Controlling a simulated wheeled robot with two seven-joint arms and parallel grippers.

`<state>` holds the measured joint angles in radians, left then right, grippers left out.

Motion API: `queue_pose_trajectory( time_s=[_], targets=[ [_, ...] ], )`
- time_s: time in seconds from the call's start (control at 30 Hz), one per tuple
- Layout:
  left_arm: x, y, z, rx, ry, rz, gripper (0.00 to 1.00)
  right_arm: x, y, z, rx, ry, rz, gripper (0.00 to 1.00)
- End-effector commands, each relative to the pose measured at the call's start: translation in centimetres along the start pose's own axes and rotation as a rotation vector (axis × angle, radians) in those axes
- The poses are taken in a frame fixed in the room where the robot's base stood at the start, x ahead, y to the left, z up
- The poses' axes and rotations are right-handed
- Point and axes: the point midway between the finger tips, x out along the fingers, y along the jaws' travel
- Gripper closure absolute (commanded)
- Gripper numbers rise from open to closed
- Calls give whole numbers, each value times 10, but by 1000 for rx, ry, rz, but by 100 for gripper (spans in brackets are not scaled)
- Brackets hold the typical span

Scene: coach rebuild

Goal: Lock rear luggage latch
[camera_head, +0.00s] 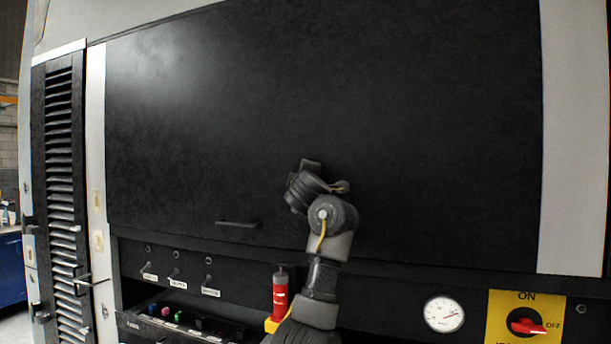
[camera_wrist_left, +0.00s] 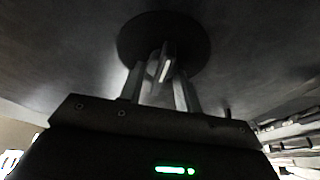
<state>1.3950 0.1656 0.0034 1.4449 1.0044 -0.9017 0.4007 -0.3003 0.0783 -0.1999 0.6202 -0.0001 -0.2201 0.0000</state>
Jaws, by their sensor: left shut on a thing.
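The luggage latch shows in the left wrist view as a thin upright handle (camera_wrist_left: 167,63) on a round dark base plate (camera_wrist_left: 133,40) fixed to a dark panel. My left gripper (camera_wrist_left: 161,78) has its two fingers on either side of the handle and is shut on it. In the head view, an arm rises from the bottom centre to the large black luggage door (camera_head: 400,120). Its wrist hides the latch and the fingertips there. My right gripper is in neither view.
A recessed handle (camera_head: 237,224) is low on the door. Below are toggle switches (camera_head: 176,272), a red cylinder (camera_head: 280,293), a round gauge (camera_head: 443,314) and a yellow ON/OFF switch plate (camera_head: 499,303). A louvred panel (camera_head: 60,170) with a protruding handle (camera_head: 92,283) stands at left.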

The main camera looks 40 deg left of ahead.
Motion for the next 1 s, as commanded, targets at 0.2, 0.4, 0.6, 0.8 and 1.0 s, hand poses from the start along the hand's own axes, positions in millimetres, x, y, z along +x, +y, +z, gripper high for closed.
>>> queue_pose_trajectory(
  time_s=[0.2, 0.4, 0.6, 0.8, 1.0],
  targets=[
    [0, 1, 1, -138, -3, -58, 89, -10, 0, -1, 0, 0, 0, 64],
    [0, -1, 0, -217, -1, -92, 89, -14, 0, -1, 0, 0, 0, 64],
    [0, -2, 0, -255, 0, -107, 89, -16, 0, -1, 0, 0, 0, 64],
    [0, -2, 0, -265, 1, -111, 89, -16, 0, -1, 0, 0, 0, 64],
    [0, -2, 0, -265, 1, -111, 89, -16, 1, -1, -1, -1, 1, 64]
  ],
)
